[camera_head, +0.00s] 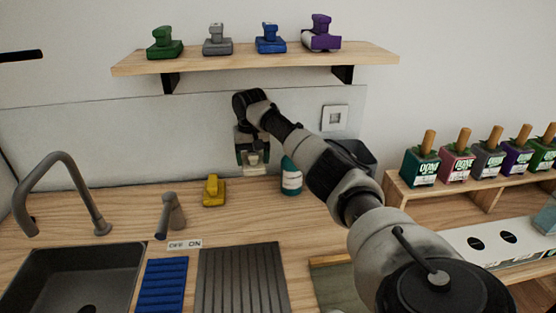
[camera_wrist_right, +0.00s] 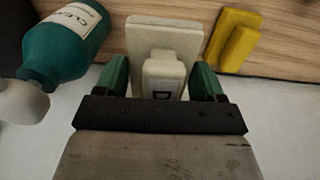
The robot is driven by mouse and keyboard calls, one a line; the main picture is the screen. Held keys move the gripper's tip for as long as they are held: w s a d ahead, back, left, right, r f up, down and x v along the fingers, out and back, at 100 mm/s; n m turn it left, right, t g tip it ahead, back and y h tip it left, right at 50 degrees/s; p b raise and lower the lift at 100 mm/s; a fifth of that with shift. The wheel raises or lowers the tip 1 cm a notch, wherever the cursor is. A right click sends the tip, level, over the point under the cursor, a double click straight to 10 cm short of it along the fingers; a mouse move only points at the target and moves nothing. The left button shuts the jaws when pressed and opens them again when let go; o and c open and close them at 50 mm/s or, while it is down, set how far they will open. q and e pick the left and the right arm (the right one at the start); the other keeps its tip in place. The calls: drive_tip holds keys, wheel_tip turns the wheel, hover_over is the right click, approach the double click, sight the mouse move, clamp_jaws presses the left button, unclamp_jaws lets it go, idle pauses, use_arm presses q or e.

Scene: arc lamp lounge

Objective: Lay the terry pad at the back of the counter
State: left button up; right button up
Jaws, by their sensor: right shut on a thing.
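A cream pad with a block handle, which I take to be the terry pad (camera_wrist_right: 165,36), is in my right gripper (camera_head: 253,155). In the right wrist view the green fingers of the right gripper (camera_wrist_right: 162,80) close on both sides of its handle, which bears a dark letter. In the head view the pad (camera_head: 256,169) hangs below the fingers at the back of the wooden counter (camera_head: 130,208), near the wall. I cannot tell whether it touches the counter. My left gripper is not in view.
A yellow pad (camera_head: 214,191) stands left of the held pad, and a teal bottle (camera_head: 291,178) stands close on its right. A tap (camera_head: 172,212), sink (camera_head: 75,280) and grooved drainer (camera_head: 243,280) lie in front. A shelf (camera_head: 255,59) with several coloured pads hangs above.

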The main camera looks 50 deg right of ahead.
hover_over(257, 193)
wheel_tip(257, 193, down, 5)
drive_tip(key=shift+f+p, duration=0.2)
drive_tip(key=shift+p, duration=0.1)
drive_tip(key=shift+f, duration=2.35)
drive_tip(key=shift+f, duration=0.1)
drive_tip(key=o, duration=0.9)
drive_tip(key=shift+o, duration=0.2)
wheel_tip(257, 193, up, 12)
drive_tip(key=shift+r, duration=0.15)
drive_tip(key=shift+a, duration=0.1)
